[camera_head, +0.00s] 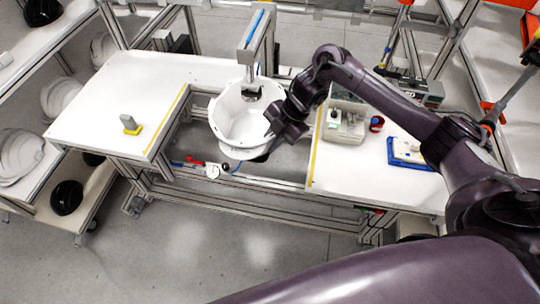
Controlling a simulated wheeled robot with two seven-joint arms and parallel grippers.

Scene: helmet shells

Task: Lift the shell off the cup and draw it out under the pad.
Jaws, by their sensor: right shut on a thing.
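The white helmet shell (228,126) is open side up in the gap between the two table halves. The dark pad (251,95) hangs from the grey press arm (250,55) and shows at the shell's far inner side. My right gripper (272,135) is at the shell's right rim and is shut on it. Its fingertips are partly hidden by the gripper body. The cup is hidden below the shell, so I cannot tell whether the shell touches it. My left gripper is not in view.
The left table (110,85) carries a small grey and yellow block (130,125). The right table (350,175) holds a grey bin (344,122), a red and blue cup-like thing (376,123) and a blue tray (408,153). Shelves with more shells stand at left.

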